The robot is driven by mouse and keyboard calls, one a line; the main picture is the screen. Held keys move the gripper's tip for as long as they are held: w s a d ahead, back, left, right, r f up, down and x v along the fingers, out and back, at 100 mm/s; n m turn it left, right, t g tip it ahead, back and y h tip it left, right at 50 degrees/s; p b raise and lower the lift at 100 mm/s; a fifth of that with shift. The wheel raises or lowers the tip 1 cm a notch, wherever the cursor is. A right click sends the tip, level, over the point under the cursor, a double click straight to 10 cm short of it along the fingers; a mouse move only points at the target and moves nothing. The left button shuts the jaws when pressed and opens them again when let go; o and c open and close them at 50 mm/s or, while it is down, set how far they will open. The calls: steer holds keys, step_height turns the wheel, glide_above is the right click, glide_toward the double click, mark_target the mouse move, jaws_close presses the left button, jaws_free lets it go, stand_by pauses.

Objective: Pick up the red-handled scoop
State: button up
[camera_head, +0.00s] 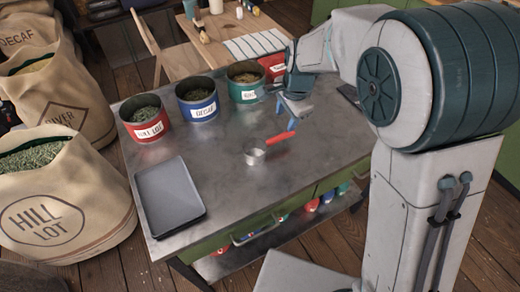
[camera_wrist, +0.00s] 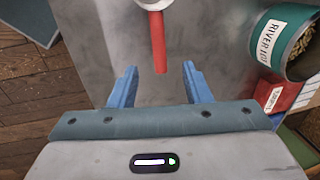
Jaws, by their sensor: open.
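The scoop has a metal cup (camera_head: 255,156) and a red handle (camera_head: 280,138). It lies on the grey metal table (camera_head: 225,190), with the handle pointing up and to the right in the head view. My gripper (camera_head: 294,108) is above the table near the handle's end, open and empty. In the wrist view the red handle (camera_wrist: 158,42) lies ahead of the gap between my blue fingertips (camera_wrist: 160,72), roughly lined up with it. The cup is partly cut off at the top edge there.
A red can (camera_head: 146,130), a blue can (camera_head: 198,110) and a green can (camera_head: 245,92) of beans stand along the table's back. A dark tray (camera_head: 170,195) lies at the left. The table around the scoop is clear. Bean sacks (camera_head: 60,205) stand left.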

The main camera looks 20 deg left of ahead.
mark_target(281, 136)
steer(key=f, duration=0.3)
steer(key=w+a+f+p, duration=0.1)
steer(key=f, duration=0.7)
steer(key=shift+w+a+f, duration=0.15)
steer(key=shift+w+a, duration=0.05)
steer(key=shift+a, duration=0.05)
jaws_close()
